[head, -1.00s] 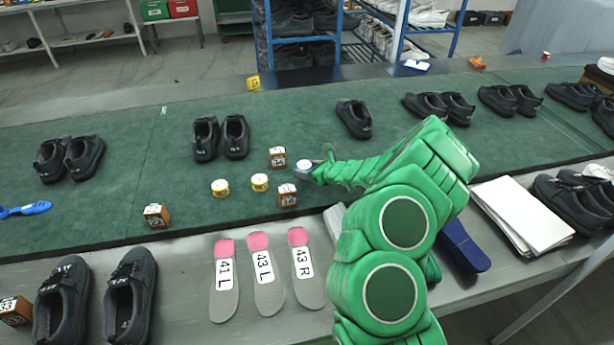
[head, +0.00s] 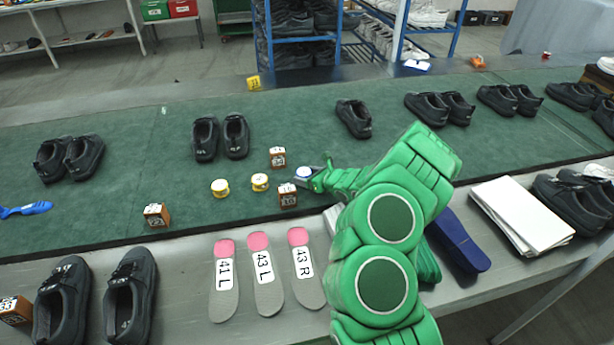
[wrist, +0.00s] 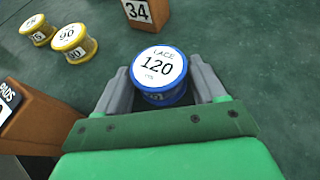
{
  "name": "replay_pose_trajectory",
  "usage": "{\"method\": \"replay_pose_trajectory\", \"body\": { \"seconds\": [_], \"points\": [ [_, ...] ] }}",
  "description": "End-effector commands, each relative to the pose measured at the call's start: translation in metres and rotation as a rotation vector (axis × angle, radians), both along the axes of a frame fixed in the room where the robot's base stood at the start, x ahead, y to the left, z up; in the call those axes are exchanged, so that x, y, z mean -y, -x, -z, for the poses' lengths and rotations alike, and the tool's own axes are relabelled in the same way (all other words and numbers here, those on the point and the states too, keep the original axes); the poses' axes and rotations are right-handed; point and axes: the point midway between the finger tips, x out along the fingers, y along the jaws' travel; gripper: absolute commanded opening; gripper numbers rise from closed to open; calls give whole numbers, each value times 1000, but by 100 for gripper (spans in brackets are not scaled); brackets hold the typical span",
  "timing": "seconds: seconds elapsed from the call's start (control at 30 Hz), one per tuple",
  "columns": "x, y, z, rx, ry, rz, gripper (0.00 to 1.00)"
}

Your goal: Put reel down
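A blue lace reel (wrist: 158,70) with a white top reading "LACE 120" sits upright between the fingers of my gripper (wrist: 161,85) in the wrist view. The fingers lie against its two sides. In the head view the reel (head: 303,173) is at the tip of my gripper (head: 306,178), low at the green belt (head: 330,210). I cannot tell whether its base touches the belt. Two yellow reels, one at the left (head: 220,187) and one nearer (head: 260,182), stand to its left.
Brown numbered blocks stand close by, one behind (head: 277,157) and one in front left (head: 287,195) of the reel. Another block (head: 156,215) is farther left. Insoles (head: 265,285) lie on the grey front ledge. Black shoes (head: 220,138) stand along the belt.

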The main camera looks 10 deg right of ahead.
Motion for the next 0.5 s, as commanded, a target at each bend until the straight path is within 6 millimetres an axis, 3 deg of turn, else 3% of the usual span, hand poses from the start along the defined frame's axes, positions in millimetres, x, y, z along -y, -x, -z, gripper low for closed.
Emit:
{"method": "replay_pose_trajectory", "body": {
  "seconds": [0.03,0.1,0.5],
  "points": [
    [0,0,0,0,0,0,78],
    [0,0,0,0,0,0,87],
    [2,1,-3,0,0,2,87]
  ]
}}
